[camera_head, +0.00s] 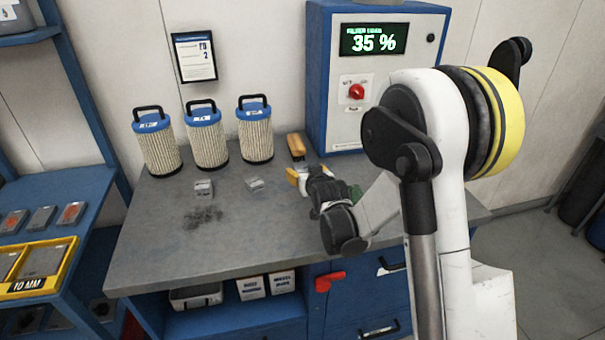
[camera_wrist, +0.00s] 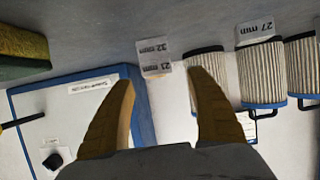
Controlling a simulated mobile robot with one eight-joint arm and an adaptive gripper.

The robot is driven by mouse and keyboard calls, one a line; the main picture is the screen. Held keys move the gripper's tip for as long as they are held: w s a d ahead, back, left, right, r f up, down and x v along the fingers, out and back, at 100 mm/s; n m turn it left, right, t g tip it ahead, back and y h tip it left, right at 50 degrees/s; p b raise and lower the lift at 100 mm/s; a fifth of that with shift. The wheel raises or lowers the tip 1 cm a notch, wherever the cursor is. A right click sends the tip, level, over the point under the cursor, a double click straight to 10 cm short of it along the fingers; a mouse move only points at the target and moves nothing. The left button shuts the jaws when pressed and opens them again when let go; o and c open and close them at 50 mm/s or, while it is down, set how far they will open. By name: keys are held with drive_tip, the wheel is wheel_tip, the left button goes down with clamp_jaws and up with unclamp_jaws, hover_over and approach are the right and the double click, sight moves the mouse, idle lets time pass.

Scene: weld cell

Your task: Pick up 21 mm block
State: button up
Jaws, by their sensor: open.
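A small pale block (camera_wrist: 155,58) carries a label that appears to read "21 mm", with another marking above it. It lies on the bench beyond and roughly between my fingertips in the wrist view, with no finger touching it. It appears to be the right-hand small grey block (camera_head: 254,183) in the head view. My gripper (camera_wrist: 163,76) is open and empty, its two yellow-brown fingers spread apart. In the head view my gripper (camera_head: 298,179) is low over the bench, right of that block, partly hidden by my own wrist.
A second block (camera_wrist: 255,32), labelled "27 mm", also shows in the head view (camera_head: 203,187), to the left. Three filter cartridges (camera_head: 205,138) stand behind. The bench front (camera_head: 200,245) is clear.

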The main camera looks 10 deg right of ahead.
sight(303, 169)
drive_tip(key=b+x, duration=0.1)
drive_tip(key=x, duration=0.3)
drive_tip(key=shift+d+f, duration=0.1)
drive_tip(key=shift+f, duration=0.05)
drive_tip(key=shift+s, duration=0.15)
drive_tip(key=c, duration=1.3)
